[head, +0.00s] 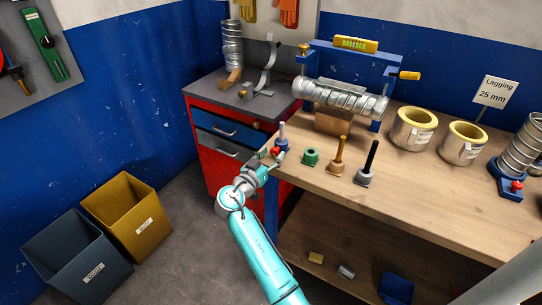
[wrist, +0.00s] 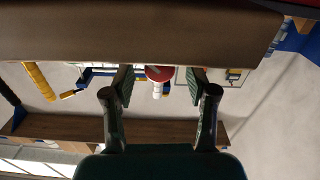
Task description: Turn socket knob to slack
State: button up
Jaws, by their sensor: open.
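A blue socket (head: 281,143) with a pale grey peg stands at the left front corner of the wooden workbench. A small red knob (head: 275,151) shows at its front, facing my gripper (head: 268,161). In the wrist view my gripper (wrist: 160,82) is open, and its two dark fingers stand apart on the left and right of the red knob (wrist: 155,74). A white piece shows by the knob there. I see no clear contact between fingers and knob. The knob's turn and any marks on it are too small to tell.
A green socket (head: 311,157), a brown peg (head: 339,152) and a black peg (head: 370,160) stand to the right along the bench edge. A clamped spiral duct (head: 340,98) lies behind. The red tool cabinet (head: 222,175) is left of the bench. Two bins stand on the floor.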

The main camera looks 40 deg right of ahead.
grip_shut()
jog(key=shift+n, duration=2.4)
grip_release()
